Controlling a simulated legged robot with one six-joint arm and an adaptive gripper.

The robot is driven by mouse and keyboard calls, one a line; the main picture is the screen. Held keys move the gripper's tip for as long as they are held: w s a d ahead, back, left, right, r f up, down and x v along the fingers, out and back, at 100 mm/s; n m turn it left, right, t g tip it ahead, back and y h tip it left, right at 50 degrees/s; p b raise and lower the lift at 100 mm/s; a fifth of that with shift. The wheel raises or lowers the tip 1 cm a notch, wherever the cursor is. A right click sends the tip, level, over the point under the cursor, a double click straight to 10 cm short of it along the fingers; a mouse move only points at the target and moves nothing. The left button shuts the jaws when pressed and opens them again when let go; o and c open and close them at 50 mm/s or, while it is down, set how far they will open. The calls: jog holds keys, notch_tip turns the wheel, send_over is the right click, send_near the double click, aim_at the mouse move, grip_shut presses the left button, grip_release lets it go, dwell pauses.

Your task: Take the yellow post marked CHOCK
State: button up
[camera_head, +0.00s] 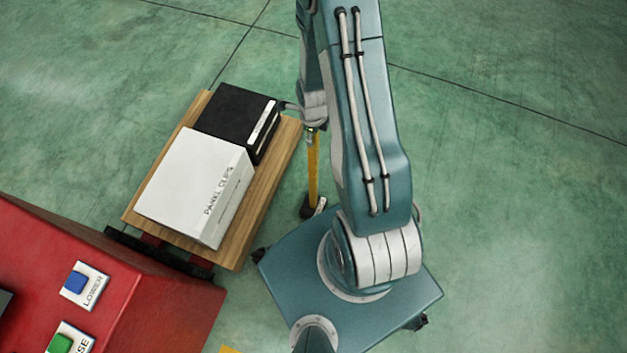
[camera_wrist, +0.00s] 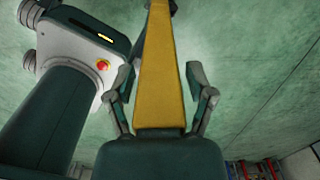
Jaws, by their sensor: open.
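The yellow post (camera_head: 314,170) stands up from a small dark base (camera_head: 308,209) on the floor, just left of my base in the head view. A small white label shows at its foot, too small to read. My arm hides part of its upper end. In the wrist view the yellow post (camera_wrist: 158,65) runs up the middle of the picture. My gripper (camera_wrist: 159,76) is open, with one finger on each side of the post and a visible gap on both sides. In the head view my gripper (camera_head: 313,131) is mostly hidden at the top of the visible yellow part.
A wooden shelf (camera_head: 279,165) left of the post carries a white box (camera_head: 190,180) marked PANEL CLIPS and a black box (camera_head: 232,115). A red console (camera_head: 150,300) with blue and green buttons is at lower left. Green floor lies open behind and right.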

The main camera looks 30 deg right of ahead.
grip_shut()
